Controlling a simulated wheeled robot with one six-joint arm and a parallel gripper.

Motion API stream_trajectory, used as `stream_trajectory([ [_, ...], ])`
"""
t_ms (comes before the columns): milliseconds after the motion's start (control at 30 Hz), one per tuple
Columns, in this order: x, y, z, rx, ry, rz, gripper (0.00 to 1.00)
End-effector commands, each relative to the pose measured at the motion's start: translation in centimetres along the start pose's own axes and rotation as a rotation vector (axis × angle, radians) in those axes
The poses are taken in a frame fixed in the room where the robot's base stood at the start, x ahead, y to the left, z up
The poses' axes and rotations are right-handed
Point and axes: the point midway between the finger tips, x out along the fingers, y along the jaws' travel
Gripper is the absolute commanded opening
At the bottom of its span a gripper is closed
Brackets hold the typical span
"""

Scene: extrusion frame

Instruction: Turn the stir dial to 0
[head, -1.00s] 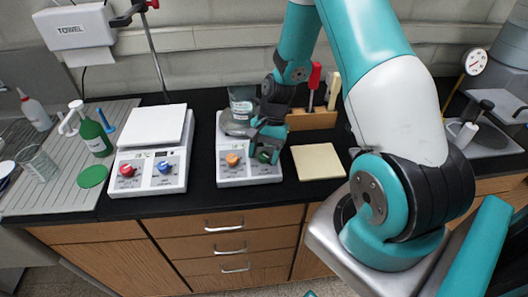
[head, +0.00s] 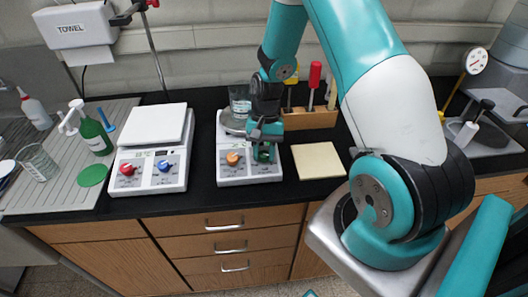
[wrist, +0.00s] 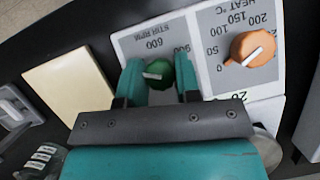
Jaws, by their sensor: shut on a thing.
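The white hotplate stirrer (head: 236,177) stands on the black counter. Its green stir dial (wrist: 159,73) sits on the panel marked STIR RPM, with 600 and 900 legible beside it in the wrist view. My gripper (wrist: 159,80) is shut on the dial, one teal finger on each side. The dial's white mark points toward the left finger in the wrist view. The fingers hide some scale marks, and I cannot read a 0 for this dial. In the head view my gripper (head: 265,152) is over the right knob and mostly hides it.
An orange heat dial (wrist: 253,48) is beside the stir dial. A beaker (head: 240,103) stands behind my gripper. A second device with red and blue dials (head: 150,172) is to the left. A beige pad (head: 318,161) lies to the right; a tool block (head: 310,118) stands behind.

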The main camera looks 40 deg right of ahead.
Motion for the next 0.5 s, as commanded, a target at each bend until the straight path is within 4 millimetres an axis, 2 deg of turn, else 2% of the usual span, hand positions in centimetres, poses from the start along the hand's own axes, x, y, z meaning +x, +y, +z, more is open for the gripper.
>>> stream_trajectory([
  [500,-0.09,-0.39,-0.02,-0.413,0.005,0.271,0.07],
])
